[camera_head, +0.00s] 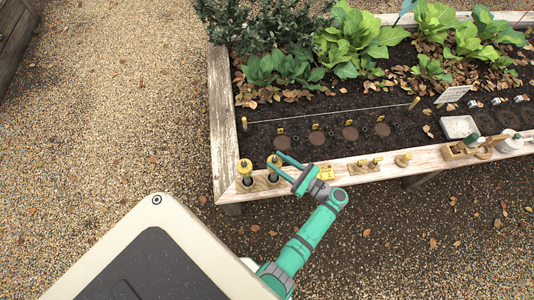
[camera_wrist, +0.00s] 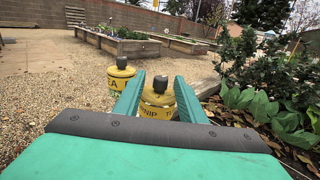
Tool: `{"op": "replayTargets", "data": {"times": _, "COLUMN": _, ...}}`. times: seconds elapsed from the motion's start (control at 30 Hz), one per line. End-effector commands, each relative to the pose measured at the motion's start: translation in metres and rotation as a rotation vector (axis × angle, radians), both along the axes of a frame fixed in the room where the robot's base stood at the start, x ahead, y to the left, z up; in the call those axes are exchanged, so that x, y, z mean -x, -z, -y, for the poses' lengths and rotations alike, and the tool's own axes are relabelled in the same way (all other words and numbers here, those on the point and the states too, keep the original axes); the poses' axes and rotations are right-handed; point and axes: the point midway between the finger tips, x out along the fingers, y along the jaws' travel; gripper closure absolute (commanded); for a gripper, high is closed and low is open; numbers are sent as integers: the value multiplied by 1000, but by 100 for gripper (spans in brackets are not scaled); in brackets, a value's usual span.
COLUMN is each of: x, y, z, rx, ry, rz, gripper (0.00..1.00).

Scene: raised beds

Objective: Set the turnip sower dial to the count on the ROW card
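The turnip sower (camera_wrist: 158,104) is a yellow canister with a dark knob on top; only part of its "TURNIP" label shows in the wrist view. It stands on the bed's front rim in the head view (camera_head: 273,163). My gripper (camera_head: 276,164) is open, with its fingers on either side of the sower's upper part; I cannot tell whether they touch it. In the wrist view the fingers (camera_wrist: 157,82) flank the sower. Its dial setting is not readable. A white card (camera_head: 453,94) stands in the soil; its writing is too small to read, and I cannot tell if it is the ROW card.
A second yellow sower (camera_head: 245,171) stands close left of the turnip sower; its label ends in "A" in the wrist view (camera_wrist: 120,78). Small yellow items (camera_head: 326,172) and a wooden tray (camera_head: 459,151) lie along the rim. Leafy plants (camera_head: 352,40) fill the bed's back.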

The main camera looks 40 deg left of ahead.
Motion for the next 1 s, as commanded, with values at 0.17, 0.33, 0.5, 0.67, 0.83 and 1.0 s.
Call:
{"op": "replayTargets", "data": {"times": 0.17, "x": 2, "y": 0, "z": -30, "rx": 1, "ry": 2, "rz": 1, "gripper": 63}}
{"op": "replayTargets", "data": {"times": 0.33, "x": 3, "y": 0, "z": -48, "rx": 0, "ry": 5, "rz": 1, "gripper": 63}}
{"op": "replayTargets", "data": {"times": 0.5, "x": 3, "y": 0, "z": -57, "rx": 0, "ry": 7, "rz": 1, "gripper": 63}}
{"op": "replayTargets", "data": {"times": 0.67, "x": 3, "y": 0, "z": -59, "rx": 0, "ry": 7, "rz": 1, "gripper": 63}}
{"op": "replayTargets", "data": {"times": 0.83, "x": 3, "y": 0, "z": -59, "rx": 1, "ry": 6, "rz": 1, "gripper": 75}}
{"op": "replayTargets", "data": {"times": 1.0, "x": 4, "y": 0, "z": -59, "rx": 1, "ry": 5, "rz": 1, "gripper": 100}}
